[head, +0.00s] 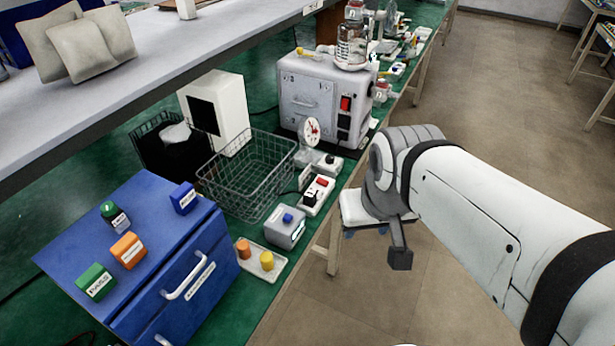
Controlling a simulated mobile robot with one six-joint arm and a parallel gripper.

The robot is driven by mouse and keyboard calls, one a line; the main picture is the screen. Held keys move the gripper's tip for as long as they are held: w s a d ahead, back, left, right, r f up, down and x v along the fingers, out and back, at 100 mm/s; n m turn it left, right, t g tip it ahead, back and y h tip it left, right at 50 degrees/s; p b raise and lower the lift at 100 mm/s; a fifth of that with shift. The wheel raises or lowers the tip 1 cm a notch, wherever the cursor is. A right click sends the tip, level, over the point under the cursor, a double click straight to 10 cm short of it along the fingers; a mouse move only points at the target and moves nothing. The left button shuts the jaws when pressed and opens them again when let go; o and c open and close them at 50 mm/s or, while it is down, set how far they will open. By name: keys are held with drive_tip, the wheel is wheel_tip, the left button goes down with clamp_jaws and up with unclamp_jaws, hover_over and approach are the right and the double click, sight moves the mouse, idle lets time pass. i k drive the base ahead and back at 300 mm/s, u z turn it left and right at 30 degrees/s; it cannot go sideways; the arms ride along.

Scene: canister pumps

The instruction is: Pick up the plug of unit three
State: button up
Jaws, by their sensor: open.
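No unit number is readable, so I cannot tell which is unit three. A white socket block (318,196) with a red switch lies at the bench's front edge, with a black plug-like piece (310,198) on it. A grey box with a blue knob (287,226) stands nearer me, left of the block. My gripper (366,234) hangs beyond the bench's front edge, right of these things, over the floor. Its white body and blue fingertips show partly below my wrist. It is open, touches none of these things, and nothing shows between its fingers.
A wire basket (247,178) stands behind the grey box. A large grey machine (322,98) bears a glass jar (351,46). A shelf (170,62) overhangs the bench.

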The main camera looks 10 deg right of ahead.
sight(309, 196)
drive_tip(key=k, duration=1.05)
drive_tip(key=z, duration=0.65)
drive_tip(key=i, duration=2.25)
drive_tip(key=u, duration=0.85)
